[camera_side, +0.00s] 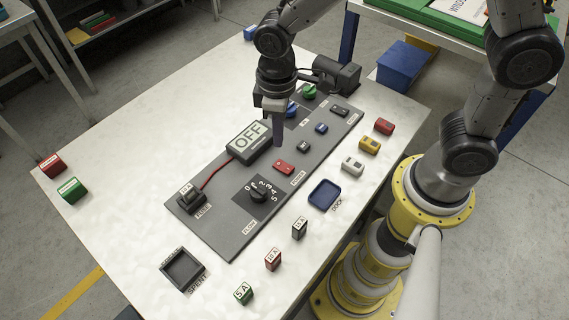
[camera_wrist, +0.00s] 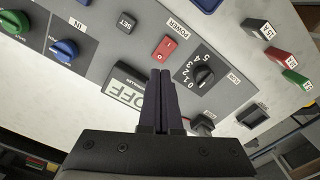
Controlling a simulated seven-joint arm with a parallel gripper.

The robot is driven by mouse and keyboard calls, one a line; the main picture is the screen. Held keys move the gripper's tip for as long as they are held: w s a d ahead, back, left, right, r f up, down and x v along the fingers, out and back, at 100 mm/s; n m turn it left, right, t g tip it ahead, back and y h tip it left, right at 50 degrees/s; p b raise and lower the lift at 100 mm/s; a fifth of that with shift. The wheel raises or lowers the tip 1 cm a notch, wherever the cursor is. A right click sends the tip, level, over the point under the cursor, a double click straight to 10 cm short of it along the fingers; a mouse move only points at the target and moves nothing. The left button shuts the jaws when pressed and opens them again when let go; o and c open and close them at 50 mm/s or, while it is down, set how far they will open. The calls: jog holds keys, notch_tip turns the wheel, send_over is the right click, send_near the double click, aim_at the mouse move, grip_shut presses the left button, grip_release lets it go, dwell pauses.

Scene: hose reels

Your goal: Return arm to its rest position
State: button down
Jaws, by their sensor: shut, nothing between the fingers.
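My gripper (camera_side: 264,136) hangs pointing down over the grey control panel (camera_side: 226,232), near its middle. In the wrist view my gripper (camera_wrist: 161,72) has its two dark fingers together with nothing between them. The fingers partly cover the display reading OFF (camera_wrist: 122,90). In the side view the OFF display (camera_side: 248,140) lies left of the fingers. The red power switch (camera_side: 284,167) is just right of and nearer than the fingertips. I cannot tell the exact height of the fingertips above the panel.
The panel also bears a black numbered dial (camera_side: 260,190), a fuse holder (camera_side: 192,198), and blue (camera_side: 292,109) and green (camera_side: 309,91) knobs. Loose coloured blocks, a blue dock tray (camera_side: 324,194) and a dark spent tray (camera_side: 183,270) are on the white table (camera_side: 110,190).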

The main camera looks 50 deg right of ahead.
jog(key=s+d+r+m+t, duration=0.1)
jog(key=d+r+t, duration=0.1)
jog(key=d+r, duration=0.3)
jog(key=d+r+m+t, duration=0.2)
jog(key=d+r, duration=0.1)
jog(key=r, duration=0.5)
jog(key=s+d+r+m, duration=0.1)
jog(key=s+d, duration=0.1)
jog(key=s, duration=0.4)
jog(key=s+d+r+m+t, duration=0.1)
jog(key=s+d+m, duration=0.1)
jog(key=s, duration=0.5)
jog(key=shift+s+d+t, duration=0.2)
jog(key=shift+d+t, duration=0.1)
jog(key=shift+d, duration=0.45)
jog(key=c, duration=1.6)
grip_release()
